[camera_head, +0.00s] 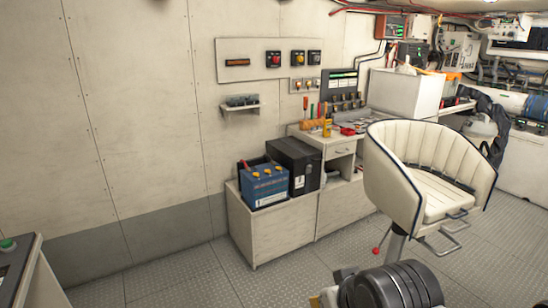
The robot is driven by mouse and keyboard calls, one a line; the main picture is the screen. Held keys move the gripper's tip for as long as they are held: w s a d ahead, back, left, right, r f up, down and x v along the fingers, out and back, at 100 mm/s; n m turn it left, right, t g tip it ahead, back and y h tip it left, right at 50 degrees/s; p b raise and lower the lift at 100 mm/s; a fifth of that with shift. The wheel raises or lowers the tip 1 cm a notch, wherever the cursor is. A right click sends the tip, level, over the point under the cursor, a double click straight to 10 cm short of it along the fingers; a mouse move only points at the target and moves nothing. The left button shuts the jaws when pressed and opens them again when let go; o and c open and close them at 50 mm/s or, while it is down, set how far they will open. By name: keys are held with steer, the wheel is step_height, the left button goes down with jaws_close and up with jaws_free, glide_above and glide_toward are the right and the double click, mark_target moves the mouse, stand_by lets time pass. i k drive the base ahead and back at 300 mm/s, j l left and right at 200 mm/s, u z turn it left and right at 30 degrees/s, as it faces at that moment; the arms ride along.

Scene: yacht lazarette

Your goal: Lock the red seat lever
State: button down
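The red seat lever (376,250) shows as a small red ball knob on a short thin rod, low on the left side of the seat's pedestal. A dark, rounded link of my arm (397,287) is at the bottom edge, below and near the lever in the picture. My gripper's fingers are not in view. I cannot tell whether the lever is locked.
A low cabinet (255,235) carries a blue battery (265,187) and a black box (295,163). A workbench (330,150) with tools stands behind the seat. A metal footrest (440,243) juts from the seat. The plated floor (180,280) at left is clear.

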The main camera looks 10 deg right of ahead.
mark_target(383, 239)
steer(key=z, duration=1.6)
